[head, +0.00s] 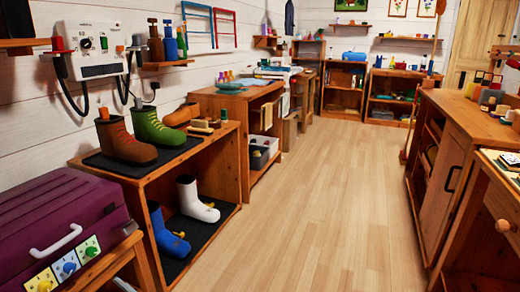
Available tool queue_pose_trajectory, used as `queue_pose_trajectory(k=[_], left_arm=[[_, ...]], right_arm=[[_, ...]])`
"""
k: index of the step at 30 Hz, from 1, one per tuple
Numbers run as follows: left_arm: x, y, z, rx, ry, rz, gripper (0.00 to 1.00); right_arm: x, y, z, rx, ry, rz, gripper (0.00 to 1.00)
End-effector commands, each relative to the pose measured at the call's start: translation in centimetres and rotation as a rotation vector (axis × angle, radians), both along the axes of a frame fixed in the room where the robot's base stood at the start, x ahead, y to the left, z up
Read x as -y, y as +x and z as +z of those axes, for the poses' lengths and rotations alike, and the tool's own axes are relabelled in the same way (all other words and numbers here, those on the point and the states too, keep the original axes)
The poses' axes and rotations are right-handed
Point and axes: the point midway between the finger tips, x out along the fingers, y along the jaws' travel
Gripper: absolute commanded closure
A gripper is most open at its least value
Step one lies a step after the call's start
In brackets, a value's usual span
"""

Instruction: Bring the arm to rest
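Neither of my arms nor grippers shows in the head view. The view looks down a room with a clear wooden floor (320,215) between furniture on both sides. No object is seen in a gripper's hold, as both grippers are out of the picture.
At left stand a purple case (60,215) and a wooden shoe rack (226,140) with boots. A cabinet (240,104) is beyond it. At right a wooden cabinet (440,185) bounds the aisle. Shelves (392,84) line the far end. The aisle floor is free.

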Motion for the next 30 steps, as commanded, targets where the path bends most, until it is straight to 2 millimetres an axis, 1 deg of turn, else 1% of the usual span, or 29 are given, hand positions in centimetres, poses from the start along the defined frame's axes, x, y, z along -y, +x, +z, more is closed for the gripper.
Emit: queue_pose_trajectory(k=[5, 8, 11, 14, 15, 17, 18, 20, 21, 23, 24, 26, 30], left_arm=[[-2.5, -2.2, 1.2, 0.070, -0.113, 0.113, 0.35], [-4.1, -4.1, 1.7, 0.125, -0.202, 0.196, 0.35], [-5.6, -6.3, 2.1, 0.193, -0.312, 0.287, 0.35], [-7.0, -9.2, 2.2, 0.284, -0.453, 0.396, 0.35], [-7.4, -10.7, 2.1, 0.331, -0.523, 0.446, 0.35], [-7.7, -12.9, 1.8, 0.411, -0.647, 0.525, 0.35], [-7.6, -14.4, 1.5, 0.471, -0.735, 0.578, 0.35], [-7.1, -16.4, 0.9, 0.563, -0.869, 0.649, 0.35], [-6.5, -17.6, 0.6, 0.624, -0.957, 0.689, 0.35], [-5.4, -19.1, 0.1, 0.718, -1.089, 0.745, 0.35], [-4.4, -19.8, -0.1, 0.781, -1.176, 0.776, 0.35], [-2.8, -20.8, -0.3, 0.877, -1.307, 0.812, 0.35], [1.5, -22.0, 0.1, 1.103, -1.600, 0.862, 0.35]], right_arm=[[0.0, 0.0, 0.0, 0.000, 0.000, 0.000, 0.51], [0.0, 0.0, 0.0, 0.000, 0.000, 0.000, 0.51], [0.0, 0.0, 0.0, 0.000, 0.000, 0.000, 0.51], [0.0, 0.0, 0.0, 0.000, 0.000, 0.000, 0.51], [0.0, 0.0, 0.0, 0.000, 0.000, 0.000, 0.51], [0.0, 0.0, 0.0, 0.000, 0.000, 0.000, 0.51], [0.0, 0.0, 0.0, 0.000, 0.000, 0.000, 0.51], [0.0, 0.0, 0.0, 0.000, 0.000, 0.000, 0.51], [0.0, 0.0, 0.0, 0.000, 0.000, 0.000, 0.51], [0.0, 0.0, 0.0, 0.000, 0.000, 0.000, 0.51], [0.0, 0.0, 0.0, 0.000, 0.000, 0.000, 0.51], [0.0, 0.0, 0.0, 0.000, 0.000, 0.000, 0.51], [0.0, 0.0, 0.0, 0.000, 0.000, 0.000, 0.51]])
